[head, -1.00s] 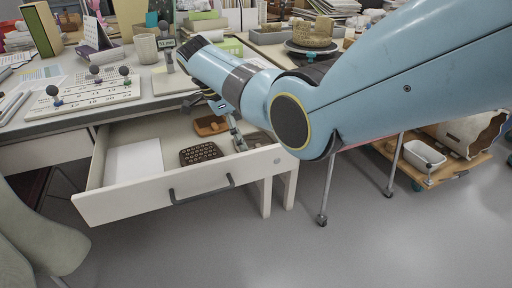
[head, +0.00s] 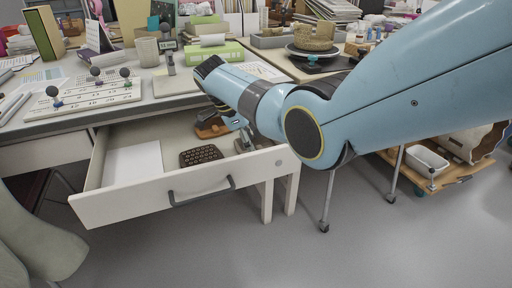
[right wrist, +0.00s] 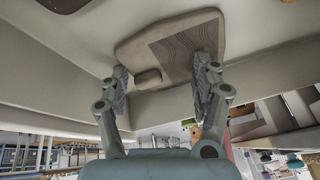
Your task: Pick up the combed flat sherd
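The combed flat sherd (right wrist: 172,45) lies in the open drawer, a tan slab with a dark panel of wavy combed lines. In the head view this gripper (head: 243,139) is low over the drawer's right end. My left gripper is out of view.
The drawer (head: 135,197) has a raised front and side walls close to the gripper. A dark patterned piece (head: 200,155) and a white sheet (head: 134,162) lie in it. The desk above holds a board with knobs (head: 85,98) and a green box (head: 214,53).

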